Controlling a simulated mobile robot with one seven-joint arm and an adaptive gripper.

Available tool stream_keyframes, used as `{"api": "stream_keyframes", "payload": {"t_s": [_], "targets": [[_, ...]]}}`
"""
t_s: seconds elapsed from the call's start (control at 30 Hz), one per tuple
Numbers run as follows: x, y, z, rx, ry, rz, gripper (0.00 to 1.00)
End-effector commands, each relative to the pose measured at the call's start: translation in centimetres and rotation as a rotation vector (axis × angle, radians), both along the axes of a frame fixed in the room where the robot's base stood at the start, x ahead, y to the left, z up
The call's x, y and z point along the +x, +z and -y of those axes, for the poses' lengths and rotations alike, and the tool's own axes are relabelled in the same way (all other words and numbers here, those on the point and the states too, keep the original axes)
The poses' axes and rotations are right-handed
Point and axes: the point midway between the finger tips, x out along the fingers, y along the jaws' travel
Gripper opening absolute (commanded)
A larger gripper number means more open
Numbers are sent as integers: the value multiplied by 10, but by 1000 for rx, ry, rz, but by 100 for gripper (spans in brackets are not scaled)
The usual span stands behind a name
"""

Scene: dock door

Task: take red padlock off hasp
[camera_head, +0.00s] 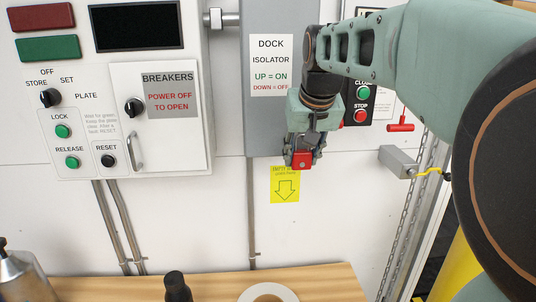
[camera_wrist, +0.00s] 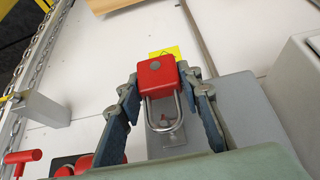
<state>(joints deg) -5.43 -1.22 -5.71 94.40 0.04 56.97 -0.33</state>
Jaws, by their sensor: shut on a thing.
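The red padlock (camera_head: 301,160) is between the fingers of my gripper (camera_head: 302,154), in front of the lower end of the grey dock isolator box (camera_head: 270,123). In the wrist view, the red body of the padlock (camera_wrist: 157,75) sits between the two fingertips (camera_wrist: 160,82), which are shut on its sides. Its silver U-shaped shackle (camera_wrist: 181,112) points toward the isolator and lies over a grey metal bracket (camera_wrist: 172,138), apparently the hasp. I cannot tell whether the shackle still passes through it. In the head view my gripper hides the hasp.
A yellow arrow label (camera_head: 285,185) is on the wall below. To the right are a red T-handle (camera_head: 401,125), a grey bracket box (camera_head: 398,161) and a hanging chain (camera_head: 396,225). The breaker panel (camera_head: 185,155) stands left. A wooden bench (camera_head: 335,283) lies below.

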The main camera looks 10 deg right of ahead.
Motion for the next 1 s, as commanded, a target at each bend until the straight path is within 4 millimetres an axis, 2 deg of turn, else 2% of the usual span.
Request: {"api": "stream_keyframes", "payload": {"t_s": [0.63, 1.0], "targets": [[0, 14, 0, 0, 0, 1, 6], [0, 14, 0, 0, 0, 1, 6]]}}
